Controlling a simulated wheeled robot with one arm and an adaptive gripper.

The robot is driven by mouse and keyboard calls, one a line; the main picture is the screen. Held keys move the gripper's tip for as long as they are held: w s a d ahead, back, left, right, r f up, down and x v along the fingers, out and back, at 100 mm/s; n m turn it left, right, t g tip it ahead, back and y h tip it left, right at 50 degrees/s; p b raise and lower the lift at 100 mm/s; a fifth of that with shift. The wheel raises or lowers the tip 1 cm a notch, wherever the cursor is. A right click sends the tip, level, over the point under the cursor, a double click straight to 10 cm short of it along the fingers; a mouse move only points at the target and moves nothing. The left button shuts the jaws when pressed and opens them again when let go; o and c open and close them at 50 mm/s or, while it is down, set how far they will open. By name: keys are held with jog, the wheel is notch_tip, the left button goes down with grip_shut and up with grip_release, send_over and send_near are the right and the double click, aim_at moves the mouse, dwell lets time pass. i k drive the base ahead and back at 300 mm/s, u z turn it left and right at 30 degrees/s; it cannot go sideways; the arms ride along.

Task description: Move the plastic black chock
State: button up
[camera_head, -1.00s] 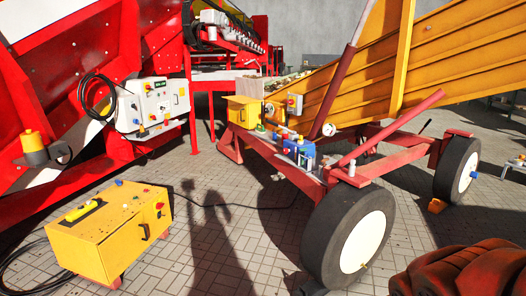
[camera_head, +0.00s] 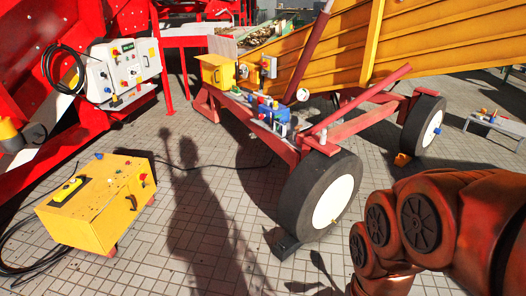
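A black chock (camera_head: 286,246) lies on the paved floor against the lower left side of the near wheel (camera_head: 322,205) of the conveyor's red frame. It is small and dark, so its exact shape is hard to tell. My orange-red arm fills the lower right of the view, to the right of the near wheel. My gripper is not in view.
An orange chock (camera_head: 402,159) sits by the far wheel (camera_head: 423,126). A yellow control box (camera_head: 103,205) with cables stands at left. The red machine (camera_head: 75,90) and yellow conveyor (camera_head: 350,55) are behind. Paving between box and near wheel looks clear, with shadows.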

aim_at(284, 248)
jog(key=u, duration=0.3)
jog(key=k, duration=0.5)
jog(key=u, duration=1.25)
jog(key=i, duration=3.15)
jog(key=z, duration=1.45)
jog(key=i, duration=0.9)
jog(key=z, duration=1.1)
jog(key=i, duration=0.2)
jog(key=z, duration=0.05)
